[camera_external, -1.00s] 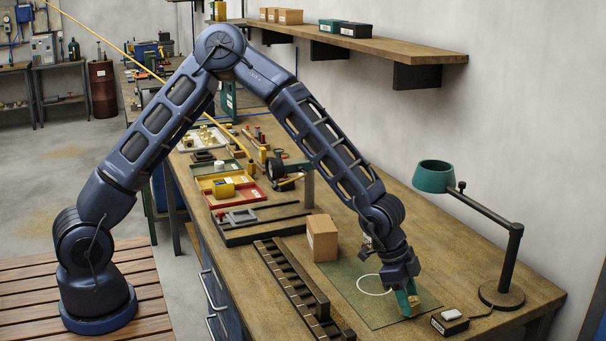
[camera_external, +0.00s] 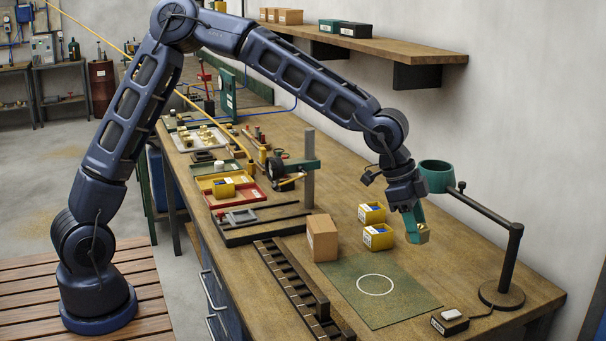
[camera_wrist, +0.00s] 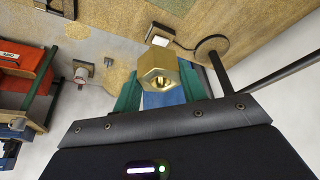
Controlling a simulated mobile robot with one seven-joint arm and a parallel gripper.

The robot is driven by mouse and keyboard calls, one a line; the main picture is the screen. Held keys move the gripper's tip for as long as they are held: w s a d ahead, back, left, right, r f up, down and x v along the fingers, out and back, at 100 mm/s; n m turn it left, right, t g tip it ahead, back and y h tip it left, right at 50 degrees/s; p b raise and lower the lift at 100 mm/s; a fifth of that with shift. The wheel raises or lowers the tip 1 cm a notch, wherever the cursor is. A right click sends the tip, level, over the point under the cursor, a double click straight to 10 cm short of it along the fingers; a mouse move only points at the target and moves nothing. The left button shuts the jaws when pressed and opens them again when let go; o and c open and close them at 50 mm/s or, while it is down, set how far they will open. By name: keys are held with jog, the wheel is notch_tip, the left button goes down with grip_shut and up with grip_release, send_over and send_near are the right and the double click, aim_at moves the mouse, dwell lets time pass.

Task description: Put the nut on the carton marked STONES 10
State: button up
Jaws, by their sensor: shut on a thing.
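A brass hex nut (camera_wrist: 157,72) is between the green fingers of my gripper (camera_wrist: 158,90) in the wrist view. My gripper is shut on it. In the external view my gripper (camera_external: 417,228) holds the nut (camera_external: 423,237) above the bench, just right of the yellow boxes and left of the lamp. A brown carton (camera_external: 322,240) stands on the bench behind the green mat. A small dark box (camera_external: 449,323) with a pale top piece lies at the bench's front right. The labels are too small to read, so I cannot tell which carton is marked STONES 10.
Two yellow boxes (camera_external: 378,238) stand beyond the green mat (camera_external: 398,302), which has an empty white ring. The lamp (camera_external: 502,290) stands at the right. A black slotted rail (camera_external: 290,285) lies left of the mat. More boxes (camera_external: 290,17) sit on the wall shelf.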

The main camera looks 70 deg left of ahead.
jog(key=a+r+n+y, duration=0.1)
jog(key=a+r+n, duration=0.3)
jog(key=a, duration=1.4)
notch_tip(320, 180, up, 5)
jog(key=n+t+y, duration=0.1)
jog(key=n, duration=0.2)
send_over(326, 223)
jog(key=s, duration=0.2)
jog(key=shift+t, duration=0.3)
jog(key=f, duration=1.9)
jog(key=shift+w+a+f, duration=0.25)
jog(key=shift+f, duration=0.15)
jog(key=shift+f, duration=0.1)
jog(key=o, duration=1.2)
jog(key=shift+o, duration=0.2)
jog(key=v, duration=1.1)
jog(key=s+r+n, duration=0.1)
jog(key=s+r, duration=0.2)
jog(key=s, duration=0.8)
jog(key=s+d+r+n+y, duration=0.1)
jog(key=s+r, duration=0.3)
jog(key=s, duration=0.7)
jog(key=s+r, duration=0.4)
jog(key=s, duration=0.7)
jog(key=shift+d+r+n, duration=0.2)
jog(key=shift+d+n, duration=0.05)
jog(key=shift+n, duration=0.15)
